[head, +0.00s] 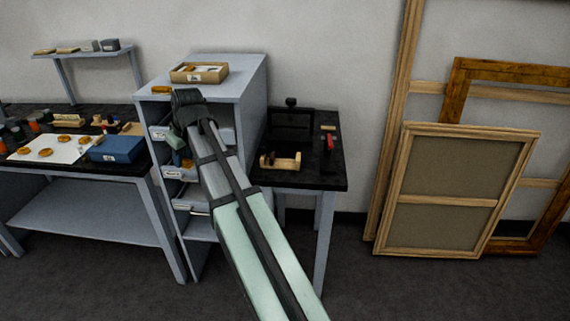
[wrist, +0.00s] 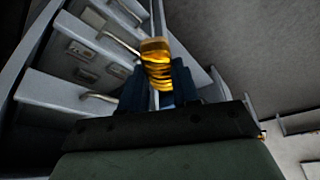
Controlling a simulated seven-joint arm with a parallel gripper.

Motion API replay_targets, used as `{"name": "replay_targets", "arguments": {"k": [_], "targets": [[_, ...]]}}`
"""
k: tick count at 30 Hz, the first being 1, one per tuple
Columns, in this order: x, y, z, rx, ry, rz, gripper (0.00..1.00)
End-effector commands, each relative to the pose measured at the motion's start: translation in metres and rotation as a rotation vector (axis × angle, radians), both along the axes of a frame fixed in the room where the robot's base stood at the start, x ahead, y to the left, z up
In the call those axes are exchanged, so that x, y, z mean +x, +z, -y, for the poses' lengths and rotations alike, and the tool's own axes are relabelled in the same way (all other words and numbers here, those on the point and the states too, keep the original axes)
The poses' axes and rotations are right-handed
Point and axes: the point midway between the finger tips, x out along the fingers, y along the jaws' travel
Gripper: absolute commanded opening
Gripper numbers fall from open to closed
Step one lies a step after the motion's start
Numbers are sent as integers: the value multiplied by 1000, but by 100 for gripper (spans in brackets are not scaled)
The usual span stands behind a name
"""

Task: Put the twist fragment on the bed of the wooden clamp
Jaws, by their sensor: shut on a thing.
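The twist fragment (wrist: 156,64) is a golden, ridged piece in the wrist view. My gripper (wrist: 157,86) is shut on it, with a dark blue finger on each side and the fragment sticking out beyond them. In the head view my gripper (head: 178,157) hangs down in front of the drawer cabinet, and a small golden bit of the fragment (head: 187,164) shows at its tips. The wooden clamp (head: 281,163) lies on the dark bench to the right, with a light wooden bed between end blocks. No fragment shows on its bed. My gripper is well left of the clamp.
The grey drawer cabinet (head: 240,82) has open drawers (head: 180,173) by my gripper and a cardboard box (head: 199,73) on top. The dark bench (head: 310,180) also carries a black open case (head: 291,125) and a red-handled tool (head: 330,142). Frames (head: 455,190) lean at right.

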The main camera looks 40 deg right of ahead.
Motion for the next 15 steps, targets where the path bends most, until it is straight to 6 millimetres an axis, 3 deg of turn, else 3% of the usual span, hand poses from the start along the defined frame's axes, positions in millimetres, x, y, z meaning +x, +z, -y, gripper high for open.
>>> {"name": "replay_targets", "arguments": {"k": [1, 8, 15], "targets": [[-11, -10, 9, 0, -38, 1, 2], [-17, -24, 60, 2, -157, 9, 2], [-21, -31, 132, 1, -253, 10, 2]]}}
